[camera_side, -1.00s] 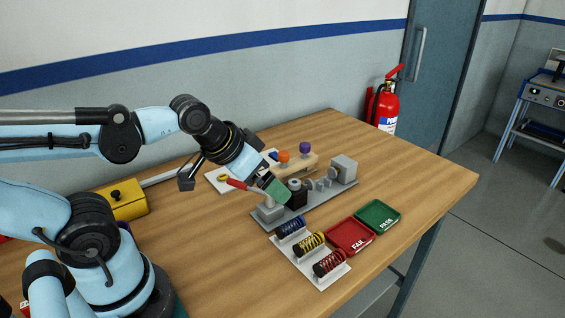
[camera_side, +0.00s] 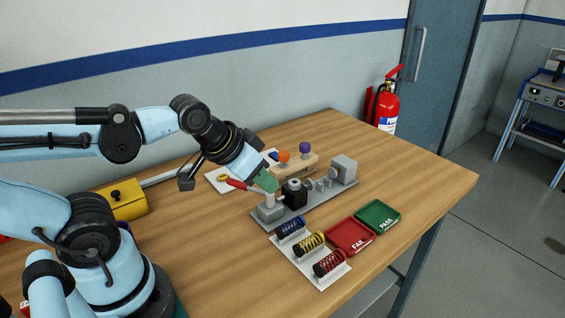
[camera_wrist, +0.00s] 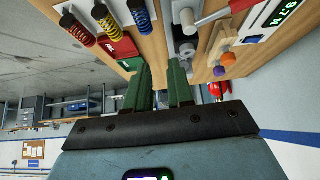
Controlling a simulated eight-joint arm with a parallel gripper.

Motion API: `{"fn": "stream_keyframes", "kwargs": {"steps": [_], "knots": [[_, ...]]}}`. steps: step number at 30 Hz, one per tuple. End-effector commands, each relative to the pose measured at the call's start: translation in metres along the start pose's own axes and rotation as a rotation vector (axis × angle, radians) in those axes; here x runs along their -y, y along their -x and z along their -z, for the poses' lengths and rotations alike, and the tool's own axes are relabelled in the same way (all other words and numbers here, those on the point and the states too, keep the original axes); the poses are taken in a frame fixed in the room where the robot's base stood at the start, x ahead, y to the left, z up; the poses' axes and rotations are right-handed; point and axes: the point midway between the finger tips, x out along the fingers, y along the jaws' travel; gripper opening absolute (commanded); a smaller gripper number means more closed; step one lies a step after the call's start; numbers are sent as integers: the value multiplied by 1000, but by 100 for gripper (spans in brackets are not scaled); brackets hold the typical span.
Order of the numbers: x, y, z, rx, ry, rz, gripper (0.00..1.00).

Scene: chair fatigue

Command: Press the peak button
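My gripper (camera_side: 267,181) is above the grey test fixture (camera_side: 322,204), beside its red-handled lever (camera_side: 237,184) and the black block (camera_side: 294,194). In the wrist view its two green fingers (camera_wrist: 163,84) stand apart with nothing visible between them. A readout with green digits on a dark screen (camera_wrist: 288,10) shows at the top right of the wrist view, partly cut off. A small blue patch (camera_wrist: 253,39) lies near it. I cannot make out which part is the peak button. The red lever handle also shows in the wrist view (camera_wrist: 243,5).
Blue, yellow and red springs (camera_side: 311,241) lie on a white rack in front of the fixture. A red FAIL tray (camera_side: 349,237) and a green PASS tray (camera_side: 378,216) are to the right. Orange (camera_side: 284,156) and purple (camera_side: 305,147) knobs stand on a wooden block behind.

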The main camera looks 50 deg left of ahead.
Motion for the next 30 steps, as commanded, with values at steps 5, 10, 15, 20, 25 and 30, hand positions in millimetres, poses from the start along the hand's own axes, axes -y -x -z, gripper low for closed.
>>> {"fn": "stream_keyframes", "kwargs": {"steps": [5,10,15,20,25,30], "knots": [[0,0,0,0,0,0,0],[0,0,0,0,0,0,0],[0,0,0,0,0,0,0],[0,0,0,0,0,0,0],[0,0,0,0,0,0,0],[0,0,0,0,0,0,0]]}}
